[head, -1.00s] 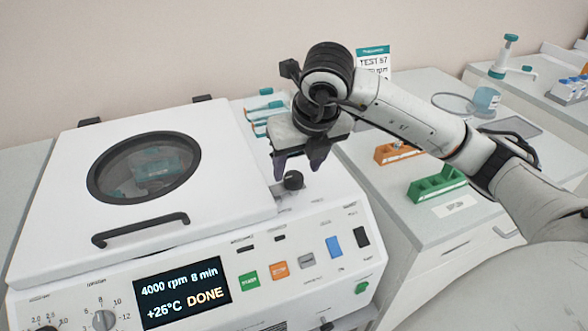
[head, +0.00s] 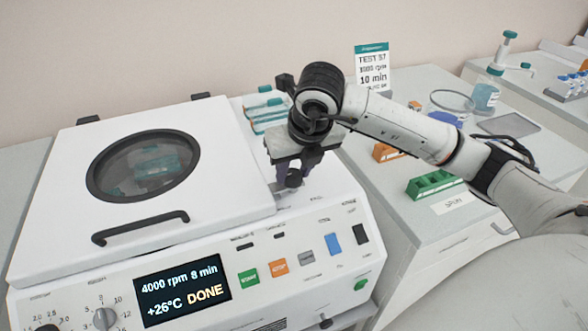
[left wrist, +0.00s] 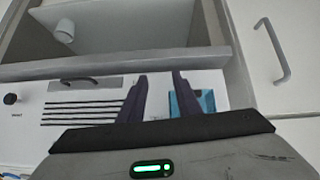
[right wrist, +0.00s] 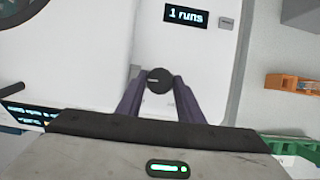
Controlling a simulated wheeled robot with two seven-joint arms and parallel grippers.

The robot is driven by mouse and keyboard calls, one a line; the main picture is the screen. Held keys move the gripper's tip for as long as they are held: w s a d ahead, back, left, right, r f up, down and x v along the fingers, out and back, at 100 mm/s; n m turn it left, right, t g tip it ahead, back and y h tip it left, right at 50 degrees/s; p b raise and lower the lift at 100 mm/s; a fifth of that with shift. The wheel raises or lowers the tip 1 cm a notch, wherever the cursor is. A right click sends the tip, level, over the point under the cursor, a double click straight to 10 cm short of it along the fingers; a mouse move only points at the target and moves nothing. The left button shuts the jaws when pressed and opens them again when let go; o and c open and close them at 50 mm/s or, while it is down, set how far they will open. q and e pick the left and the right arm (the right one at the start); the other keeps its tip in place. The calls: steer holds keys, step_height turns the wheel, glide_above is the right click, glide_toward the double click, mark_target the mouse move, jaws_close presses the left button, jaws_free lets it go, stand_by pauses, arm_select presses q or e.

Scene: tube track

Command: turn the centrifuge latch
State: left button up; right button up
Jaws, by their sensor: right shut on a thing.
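The white centrifuge (head: 250,220) stands at the left in the head view with its lid (head: 215,160) down and a dark round window in it. Its latch is a round black knob (head: 293,179) on the top deck, just right of the lid; the knob also shows in the right wrist view (right wrist: 159,80). My right gripper (right wrist: 158,92) is over the latch, pointing down, with its fingers shut on the knob's two sides. My left gripper (left wrist: 160,97) is outside the head view; in the left wrist view its fingers are apart with nothing between them.
The front panel display (head: 183,289) reads 4000 rpm 8 min, +26°C DONE. A black lid handle (head: 140,228) is on the lid. Right of the centrifuge, a counter holds an orange rack (head: 385,152), a green rack (head: 435,184) and a sign (head: 372,68). Drawer fronts face my left gripper.

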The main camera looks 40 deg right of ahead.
steer(key=shift+d+f+n+b, duration=0.1)
steer(key=shift+n+b, duration=0.3)
steer(key=shift+b, duration=0.25)
steer(key=shift+f+n+y+b, duration=0.1)
steer(key=shift+n+y+b, duration=0.5)
steer(key=shift+n+b, duration=0.5)
steer(key=shift+d+n+y+b, duration=0.15)
steer(key=shift+n+y+b, duration=0.15)
steer(key=shift+n+b, duration=0.45)
steer(key=n+y, duration=0.1)
steer(key=n, duration=0.2)
steer(key=shift+b, duration=0.35)
steer(key=shift+w+d+r+n+y, duration=0.1)
steer(key=shift+r+n+y, duration=0.1)
steer(key=shift+n, duration=0.3)
steer(key=shift+r+n+y, duration=0.1)
steer(key=shift+n+y, duration=0.1)
steer(key=shift+n, duration=0.25)
steer(key=n+g, duration=0.1)
steer(key=n, duration=0.1)
steer(key=shift+w+n+y, duration=0.1)
steer(key=shift+n+y, duration=0.2)
steer(key=shift+y, duration=0.1)
steer(key=n+g, duration=0.1)
steer(key=n, duration=0.2)
steer(key=shift+d+y, duration=0.1)
steer(key=shift+y, duration=0.3)
steer(key=shift+w+n+g+p, duration=0.15)
steer(key=shift+n+g+p, duration=0.3)
steer(key=shift+n, duration=0.95)
